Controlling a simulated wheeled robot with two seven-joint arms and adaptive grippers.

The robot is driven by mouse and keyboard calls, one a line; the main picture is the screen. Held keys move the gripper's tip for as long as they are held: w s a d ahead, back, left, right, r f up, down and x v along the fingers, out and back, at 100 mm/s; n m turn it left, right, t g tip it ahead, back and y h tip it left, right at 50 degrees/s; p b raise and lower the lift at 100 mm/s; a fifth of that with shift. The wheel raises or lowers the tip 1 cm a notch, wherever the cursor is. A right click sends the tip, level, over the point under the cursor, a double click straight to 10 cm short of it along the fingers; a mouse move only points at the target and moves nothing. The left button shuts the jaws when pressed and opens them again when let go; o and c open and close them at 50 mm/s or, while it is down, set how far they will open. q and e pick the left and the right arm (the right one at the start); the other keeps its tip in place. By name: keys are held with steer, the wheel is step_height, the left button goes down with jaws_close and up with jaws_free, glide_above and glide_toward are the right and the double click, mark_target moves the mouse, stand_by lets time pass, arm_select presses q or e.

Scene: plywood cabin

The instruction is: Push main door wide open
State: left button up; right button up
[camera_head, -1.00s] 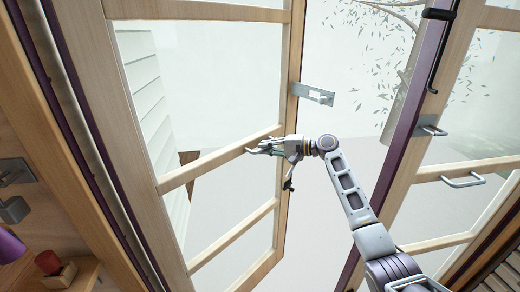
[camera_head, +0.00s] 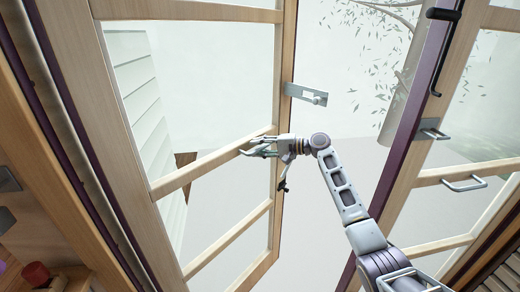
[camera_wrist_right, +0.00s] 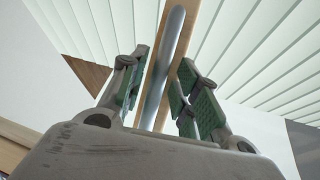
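The main door is a wood-framed glass leaf (camera_head: 283,60) standing ajar on the left of the head view, with a metal handle plate (camera_head: 305,94) on its free edge. My right gripper (camera_head: 250,151) is at the door's middle crossbar (camera_head: 205,171), below the handle plate. In the right wrist view, the green-padded fingers of the right gripper (camera_wrist_right: 160,88) are apart. A grey metal bar (camera_wrist_right: 165,70) and a wooden strip (camera_wrist_right: 185,55) show between them. I cannot tell whether a finger touches the door. My left gripper is not in view.
A second wood-framed glass leaf (camera_head: 409,190) with handles stands at the right, beyond my right arm. A dark purple-edged jamb (camera_head: 85,150) runs along the left. The gap between the leaves shows open ground and a tree outside.

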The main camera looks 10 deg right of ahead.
steer(key=shift+s, duration=0.15)
steer(key=shift+d, duration=0.1)
steer(key=shift+s+d, duration=0.35)
steer(key=shift+d, duration=0.3)
steer(key=shift+v, duration=3)
steer(key=shift+r, duration=0.1)
steer(key=shift+w, duration=0.1)
